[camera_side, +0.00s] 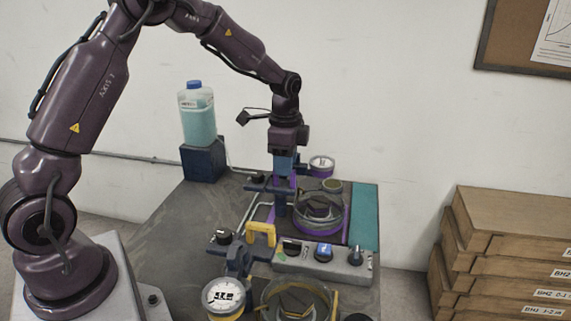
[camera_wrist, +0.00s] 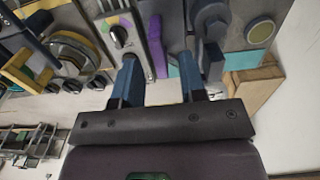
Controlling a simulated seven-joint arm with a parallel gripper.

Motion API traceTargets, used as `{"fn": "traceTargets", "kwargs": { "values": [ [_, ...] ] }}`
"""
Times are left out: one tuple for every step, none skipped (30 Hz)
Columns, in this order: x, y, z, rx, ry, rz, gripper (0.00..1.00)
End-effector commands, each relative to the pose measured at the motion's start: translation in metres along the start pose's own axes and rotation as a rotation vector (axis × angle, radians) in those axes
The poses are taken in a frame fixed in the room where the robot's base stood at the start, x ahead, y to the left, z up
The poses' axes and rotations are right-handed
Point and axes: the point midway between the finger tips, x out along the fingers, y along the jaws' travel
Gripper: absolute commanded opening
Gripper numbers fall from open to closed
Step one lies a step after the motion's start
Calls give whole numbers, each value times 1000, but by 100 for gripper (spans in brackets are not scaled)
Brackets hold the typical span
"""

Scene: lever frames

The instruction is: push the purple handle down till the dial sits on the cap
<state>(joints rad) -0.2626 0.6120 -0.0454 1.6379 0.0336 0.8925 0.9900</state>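My gripper (camera_wrist: 158,66) points down over the purple-marked station at the back of the bench. In the side view my gripper (camera_side: 285,172) stands in front of purple parts (camera_side: 292,182), and I cannot make out the purple handle there. A white-faced dial with a purple rim (camera_side: 322,164) is behind and to the right of my gripper. A round olive-topped piece (camera_side: 332,185), perhaps the cap, lies just below the dial in the picture, and they look apart. Contact with the handle cannot be told.
A yellow handle (camera_side: 262,231) and a second white dial (camera_side: 224,296) stand nearer the camera. A grey box with knobs (camera_side: 323,261) lies between the stations. A jug of blue liquid (camera_side: 197,114) stands on a dark block at back left. Stacked boxes (camera_side: 515,240) are at right.

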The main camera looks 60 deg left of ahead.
Motion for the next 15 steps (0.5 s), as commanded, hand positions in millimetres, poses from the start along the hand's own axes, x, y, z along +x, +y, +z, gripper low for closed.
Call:
{"fn": "traceTargets", "kwargs": {
  "values": [
    [4, 0, 0, 0, -1, 1, 38],
    [6, 0, 0, 0, -1, 1, 38],
    [8, 0, 0, 0, 0, 1, 38],
    [9, 0, 0, 0, 0, 0, 38],
    [9, 0, 0, 0, 0, 0, 38],
    [10, 0, 0, 0, 0, 0, 38],
    [10, 0, 0, 0, 0, 0, 38],
    [10, 0, 0, 0, 0, 0, 38],
    [10, 0, 0, 0, 0, 0, 38],
    [9, 0, 0, 0, 0, 0, 38],
    [9, 0, 0, 0, 0, 0, 38],
    [9, 0, 0, 0, 0, 0, 38],
    [9, 0, 0, 0, 0, 0, 31],
    [9, 0, 0, 0, 0, 0, 24],
    [9, 0, 0, 0, 0, 0, 15]
  ]
}}
